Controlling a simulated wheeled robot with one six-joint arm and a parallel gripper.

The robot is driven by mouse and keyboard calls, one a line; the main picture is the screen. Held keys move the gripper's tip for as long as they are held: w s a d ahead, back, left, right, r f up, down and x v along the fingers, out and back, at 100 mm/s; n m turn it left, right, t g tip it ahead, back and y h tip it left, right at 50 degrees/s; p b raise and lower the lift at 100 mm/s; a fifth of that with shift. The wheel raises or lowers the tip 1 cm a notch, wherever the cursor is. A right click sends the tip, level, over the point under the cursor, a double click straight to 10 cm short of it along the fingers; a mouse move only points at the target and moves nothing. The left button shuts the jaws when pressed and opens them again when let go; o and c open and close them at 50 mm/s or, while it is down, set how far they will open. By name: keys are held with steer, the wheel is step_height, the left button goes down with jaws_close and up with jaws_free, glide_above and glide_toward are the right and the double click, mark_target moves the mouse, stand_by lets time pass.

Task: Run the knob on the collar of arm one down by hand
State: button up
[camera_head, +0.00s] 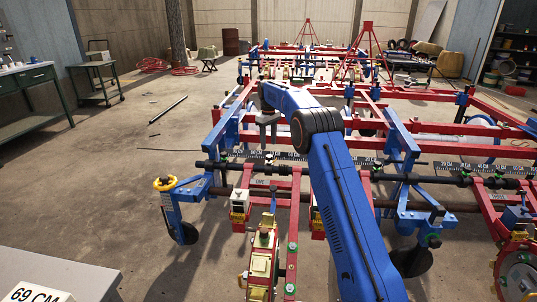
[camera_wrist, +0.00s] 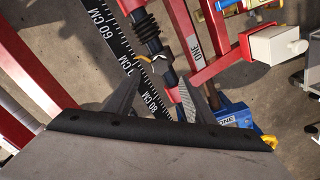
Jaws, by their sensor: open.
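My gripper (camera_head: 268,125) hangs at the end of my blue arm over the ruled toolbar, left of centre in the head view. In the wrist view my gripper (camera_wrist: 161,84) is open, its dark fingers spread with nothing clasped between them. The red arm marked ONE (camera_wrist: 195,45) runs past the upper right of the fingers. A red and black part on the dark bar (camera_wrist: 150,38) shows beyond the gap, apart from the fingers as far as I can tell. I cannot tell the collar's exact outline.
A ruler strip (camera_wrist: 103,32) lies along the toolbar. A blue stand with a yellow ring (camera_head: 164,184) is at the left end. The floor (camera_head: 85,190) further left is mostly clear.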

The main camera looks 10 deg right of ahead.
mark_target(268, 156)
step_height(268, 156, down, 7)
steer(key=shift+r, duration=0.15)
stand_by(0.4)
steer(key=c, duration=1)
